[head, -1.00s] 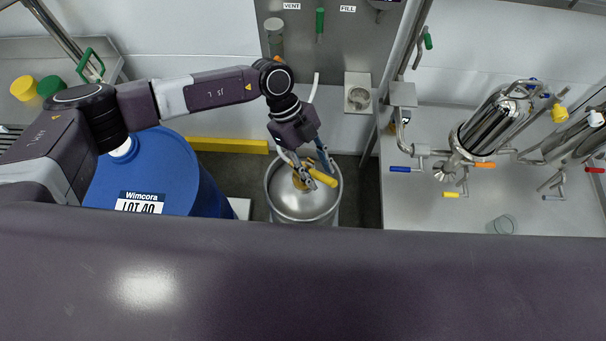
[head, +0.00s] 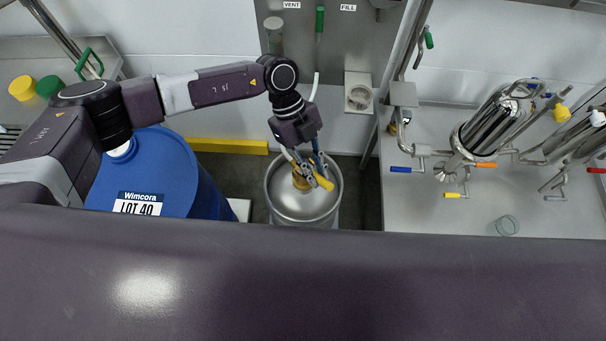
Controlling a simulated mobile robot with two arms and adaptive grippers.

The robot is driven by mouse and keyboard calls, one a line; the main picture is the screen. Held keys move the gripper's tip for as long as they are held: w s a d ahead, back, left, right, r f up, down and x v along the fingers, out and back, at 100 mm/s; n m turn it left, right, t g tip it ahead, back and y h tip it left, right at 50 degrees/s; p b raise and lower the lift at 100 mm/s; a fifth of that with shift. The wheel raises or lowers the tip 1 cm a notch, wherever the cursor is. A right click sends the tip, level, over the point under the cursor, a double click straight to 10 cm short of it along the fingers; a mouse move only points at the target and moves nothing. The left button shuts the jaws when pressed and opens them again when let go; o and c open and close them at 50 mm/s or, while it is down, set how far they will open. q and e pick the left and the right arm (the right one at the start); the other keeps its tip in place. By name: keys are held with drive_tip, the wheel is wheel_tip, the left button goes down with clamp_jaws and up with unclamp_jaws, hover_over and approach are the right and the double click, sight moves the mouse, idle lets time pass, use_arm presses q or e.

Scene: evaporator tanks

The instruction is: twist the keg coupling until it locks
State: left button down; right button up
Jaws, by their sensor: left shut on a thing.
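The keg (head: 303,206) is a round steel vessel standing on the floor in the middle of the head view. The keg coupling (head: 300,181) is a brass-coloured fitting on the keg's top, with a yellow handle (head: 325,184) reaching to the right. My left gripper (head: 318,176) comes down over the keg from above and is shut at the coupling's handle. Its fingers hide part of the coupling, so the exact contact is hard to see. My right gripper is not in view.
A blue drum (head: 150,180) labelled Wimcora LOT 40 stands left of the keg. A steel bench (head: 440,215) with valves, pipes and a glass (head: 507,225) is at the right. A wall panel (head: 340,45) marked VENT and FILL rises behind, with a yellow floor bar (head: 228,146) beside it.

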use_arm(q)
drive_tip(key=shift+s+a+f+m+y+b, duration=0.1)
drive_tip(key=shift+s+a+m+y+b, duration=0.15)
drive_tip(key=shift+m+b, duration=0.3)
drive_tip(key=shift+g, duration=0.3)
drive_tip(key=shift+a+m+y+b, duration=0.15)
drive_tip(key=shift+m+y+b, duration=0.2)
drive_tip(key=shift+m, duration=0.3)
drive_tip(key=shift+s+a+m, duration=0.1)
drive_tip(key=shift+m, duration=0.2)
drive_tip(key=shift+s+a+m+g+y+b, duration=0.15)
drive_tip(key=shift+a+m+g+y+b, duration=0.15)
drive_tip(key=shift+m+y+b, duration=0.4)
